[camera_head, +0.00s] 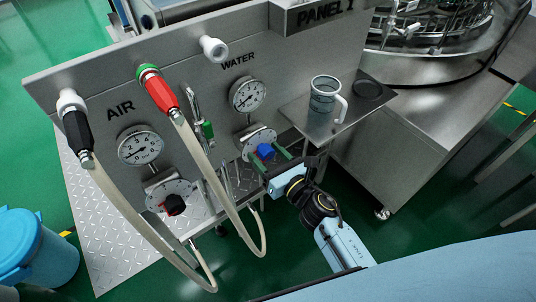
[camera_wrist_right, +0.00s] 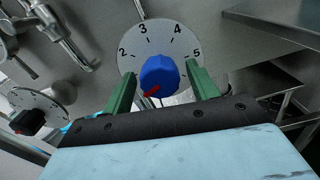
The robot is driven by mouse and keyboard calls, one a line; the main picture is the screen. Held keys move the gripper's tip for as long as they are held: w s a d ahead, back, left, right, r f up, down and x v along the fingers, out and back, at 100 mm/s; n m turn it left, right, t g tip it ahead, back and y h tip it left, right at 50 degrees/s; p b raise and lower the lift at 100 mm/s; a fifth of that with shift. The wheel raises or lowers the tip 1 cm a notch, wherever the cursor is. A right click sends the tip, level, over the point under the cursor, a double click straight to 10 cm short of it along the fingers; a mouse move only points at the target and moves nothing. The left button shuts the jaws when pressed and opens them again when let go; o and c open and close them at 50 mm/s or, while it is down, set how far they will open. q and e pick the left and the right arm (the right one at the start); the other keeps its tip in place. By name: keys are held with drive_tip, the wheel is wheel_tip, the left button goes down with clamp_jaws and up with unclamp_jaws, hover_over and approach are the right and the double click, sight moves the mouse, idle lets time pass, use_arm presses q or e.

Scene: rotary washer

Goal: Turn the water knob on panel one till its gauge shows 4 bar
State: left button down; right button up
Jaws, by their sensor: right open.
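The metal panel (camera_head: 220,70) labelled PANEL 1 has an AIR side and a WATER side. The blue water knob (camera_head: 267,152) sits on a round dial plate below the water gauge (camera_head: 248,95). In the right wrist view the knob (camera_wrist_right: 159,76) has a red pointer toward the lower left, and its plate (camera_wrist_right: 165,38) shows 2 to 5. The gauge needle is too small to read surely. My right gripper (camera_head: 270,157) is open, with green fingers on either side of the knob; I cannot tell whether they touch it. My left gripper is not in view.
Hoses with a red (camera_head: 160,92) and a black connector (camera_head: 77,130) hang in front. A mug (camera_head: 324,96) stands on a side shelf (camera_head: 345,125) right of the water knob. A blue bin (camera_head: 35,250) stands lower left.

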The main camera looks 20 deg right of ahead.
drive_tip(key=shift+c, duration=0.5)
drive_tip(key=c, duration=0.9)
